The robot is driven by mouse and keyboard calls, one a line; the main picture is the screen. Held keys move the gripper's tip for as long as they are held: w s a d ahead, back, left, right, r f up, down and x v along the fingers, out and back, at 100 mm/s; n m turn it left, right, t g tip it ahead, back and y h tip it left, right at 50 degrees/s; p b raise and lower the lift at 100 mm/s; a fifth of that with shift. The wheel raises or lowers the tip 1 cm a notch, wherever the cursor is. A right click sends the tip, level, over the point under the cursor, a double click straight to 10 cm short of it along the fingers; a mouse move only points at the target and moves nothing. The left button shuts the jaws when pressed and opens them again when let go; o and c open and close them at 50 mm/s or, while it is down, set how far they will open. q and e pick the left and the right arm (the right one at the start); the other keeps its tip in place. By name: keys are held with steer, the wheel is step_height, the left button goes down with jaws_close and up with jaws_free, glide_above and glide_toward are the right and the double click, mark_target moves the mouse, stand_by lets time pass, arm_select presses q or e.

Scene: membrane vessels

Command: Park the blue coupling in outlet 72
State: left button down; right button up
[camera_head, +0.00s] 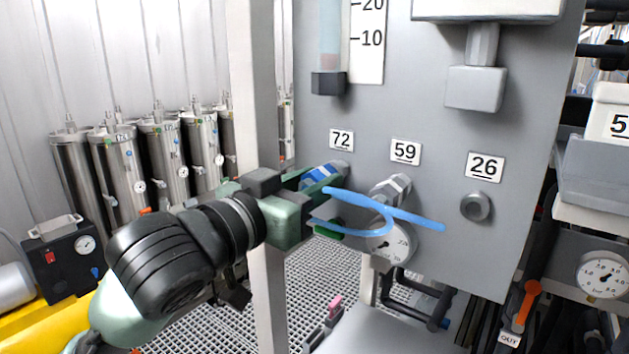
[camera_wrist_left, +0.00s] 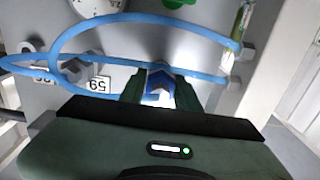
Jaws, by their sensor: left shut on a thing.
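The blue coupling (camera_head: 319,177) is in the jaws of my left gripper (camera_head: 312,186). It also shows between the two fingers in the left wrist view (camera_wrist_left: 158,88). My left gripper is shut on it, right at outlet 72 (camera_head: 342,168), under the 72 label (camera_head: 341,140). The coupling lines up with the outlet's metal fitting; whether it is seated on it I cannot tell, as the fingers hide part of it. A light blue hose (camera_head: 420,220) loops in front of the panel near the gripper. My right gripper is not in view.
Outlet 59 (camera_head: 392,190) has a metal fitting, with a gauge (camera_head: 391,243) below it. Outlet 26 (camera_head: 475,206) is a bare round port to the right. A grey post (camera_head: 254,80) stands behind my left wrist. Steel cylinders (camera_head: 164,150) stand at the back left.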

arm_select(q)
steer(key=shift+w+d, duration=0.3)
steer(key=shift+w, duration=0.1)
steer(key=c, duration=0.9)
jaws_free()
steer(key=b+v, duration=0.2)
steer(key=v, duration=0.5)
steer(key=shift+s+a, duration=0.25)
steer(key=shift+s, duration=0.05)
